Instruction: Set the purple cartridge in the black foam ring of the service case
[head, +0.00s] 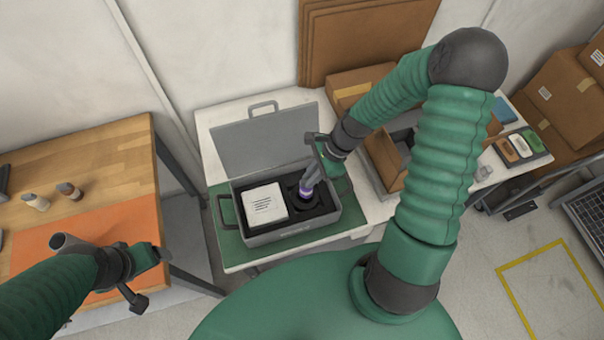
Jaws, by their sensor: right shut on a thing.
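The grey service case (290,236) stands with its lid up on the white table. The black foam ring (297,203) lies in the right part of its dark foam insert. My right gripper (311,180) reaches down into the case and is shut on the purple cartridge (305,190). The cartridge is at the ring, and the gripper hides part of it; I cannot tell whether it is fully seated. My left gripper (150,270) is over the orange mat on the wooden bench, away from the case; its jaws are too unclear to read.
A white labelled block (264,203) fills the left part of the case. An open cardboard box (384,160) stands right of it. The wooden bench (100,160) holds small bottles and an orange mat (50,240). A tray of coloured items (522,146) is at the far right.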

